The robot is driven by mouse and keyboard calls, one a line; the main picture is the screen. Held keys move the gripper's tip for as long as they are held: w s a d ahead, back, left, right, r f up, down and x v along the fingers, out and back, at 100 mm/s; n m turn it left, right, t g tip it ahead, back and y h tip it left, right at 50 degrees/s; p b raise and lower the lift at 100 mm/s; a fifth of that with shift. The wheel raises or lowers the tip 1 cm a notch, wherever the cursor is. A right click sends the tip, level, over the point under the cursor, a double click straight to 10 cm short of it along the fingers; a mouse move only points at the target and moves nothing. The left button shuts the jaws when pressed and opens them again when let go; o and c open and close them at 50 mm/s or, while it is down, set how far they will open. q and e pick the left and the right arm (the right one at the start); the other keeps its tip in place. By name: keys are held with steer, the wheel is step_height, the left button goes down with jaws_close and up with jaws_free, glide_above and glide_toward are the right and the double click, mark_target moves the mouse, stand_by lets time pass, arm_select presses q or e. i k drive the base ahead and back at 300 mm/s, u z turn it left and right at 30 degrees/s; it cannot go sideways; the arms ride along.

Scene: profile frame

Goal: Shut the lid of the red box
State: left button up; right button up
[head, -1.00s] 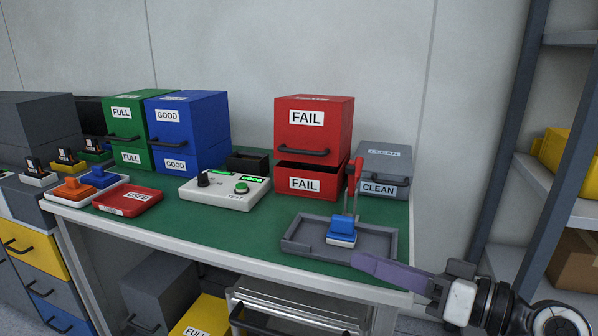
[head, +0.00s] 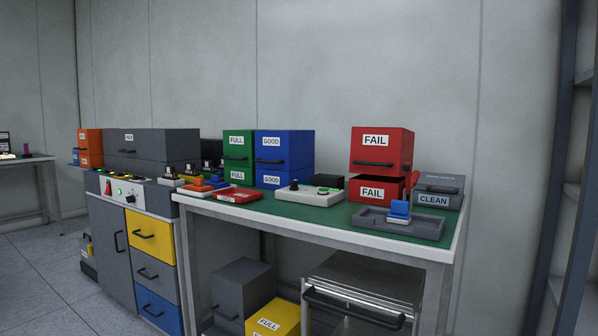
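The red box (head: 370,191) labelled FAIL stands near the right end of the green-topped bench. Its red lid (head: 382,152), also labelled FAIL and with a dark front handle, is above the lower part. A dark gap shows between the two, so the lid stands open. The red handle of a blue-based clamp in front partly covers the box's right side. Neither of my grippers is in view.
A grey tray (head: 370,220) with a blue-based clamp (head: 399,211) lies before the box. A grey CLEAN box (head: 452,188) stands right of it. A white test unit (head: 307,197), blue box (head: 284,149) and green box (head: 238,147) stand left. Floor (head: 50,270) is free at the left.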

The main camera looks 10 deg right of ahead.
mark_target(382, 151)
steer(key=u, duration=1.05)
steer(key=i, duration=1.8)
steer(key=z, duration=1.55)
steer(key=i, duration=0.55)
steer(key=z, duration=0.55)
